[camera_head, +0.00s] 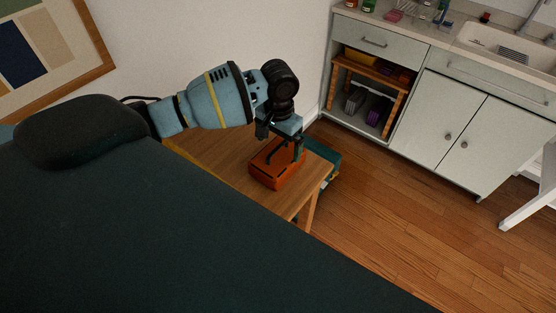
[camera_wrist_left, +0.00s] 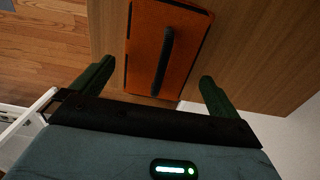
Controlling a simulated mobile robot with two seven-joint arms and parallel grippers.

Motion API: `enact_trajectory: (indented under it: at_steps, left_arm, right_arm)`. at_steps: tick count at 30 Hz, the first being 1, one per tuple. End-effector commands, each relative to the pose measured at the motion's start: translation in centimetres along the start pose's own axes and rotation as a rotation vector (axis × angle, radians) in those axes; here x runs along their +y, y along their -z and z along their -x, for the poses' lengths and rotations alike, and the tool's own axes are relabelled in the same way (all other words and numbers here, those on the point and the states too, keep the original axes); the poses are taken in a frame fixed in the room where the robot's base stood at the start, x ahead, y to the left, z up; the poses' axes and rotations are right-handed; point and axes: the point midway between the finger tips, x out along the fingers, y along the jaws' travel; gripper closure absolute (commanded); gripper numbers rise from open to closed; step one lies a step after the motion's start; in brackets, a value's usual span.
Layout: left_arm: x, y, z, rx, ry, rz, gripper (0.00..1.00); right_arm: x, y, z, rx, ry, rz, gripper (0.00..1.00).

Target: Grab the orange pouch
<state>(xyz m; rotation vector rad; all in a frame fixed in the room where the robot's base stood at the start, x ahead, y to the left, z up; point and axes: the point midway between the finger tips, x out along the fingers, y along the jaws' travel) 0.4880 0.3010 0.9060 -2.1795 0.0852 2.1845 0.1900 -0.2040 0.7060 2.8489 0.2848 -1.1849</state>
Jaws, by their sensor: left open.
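The orange pouch (camera_head: 264,175) lies on a small wooden table, near its right edge. It is box-shaped with a dark strap handle on top. My left gripper (camera_head: 280,147) is over the pouch, pointing down, with its fingers apart. In the left wrist view the pouch (camera_wrist_left: 143,45) lies ahead between the two green fingers of my left gripper (camera_wrist_left: 155,86), with the handle running lengthwise. The fingers show clear room on both sides and nothing is held. I cannot tell the exact height above the pouch. My right gripper is not in view.
The wooden table (camera_head: 222,153) is bare left of the pouch. A teal object (camera_head: 327,150) sits beyond the table's edge. A white cabinet (camera_head: 440,118) with a sink (camera_head: 510,45) stands at the right. Wooden floor (camera_head: 420,215) is open between.

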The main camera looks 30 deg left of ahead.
Motion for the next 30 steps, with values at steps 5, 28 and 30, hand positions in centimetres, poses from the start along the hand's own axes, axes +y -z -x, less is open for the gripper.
enact_trajectory:
  at_steps: [5, 28, 30]
  left_arm:
    - [0.0, -0.3, -1.6, -0.002, 0.002, -0.001, 0.00]
    - [0.1, -0.4, -5.0, 0.003, 0.001, -0.001, 0.28]
    - [0.1, -0.4, -5.0, 0.004, 0.000, -0.001, 0.33]
  right_arm:
    - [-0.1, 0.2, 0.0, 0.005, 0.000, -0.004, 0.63]
    - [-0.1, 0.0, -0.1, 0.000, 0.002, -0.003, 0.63]
    - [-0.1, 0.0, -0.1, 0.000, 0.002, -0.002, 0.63]
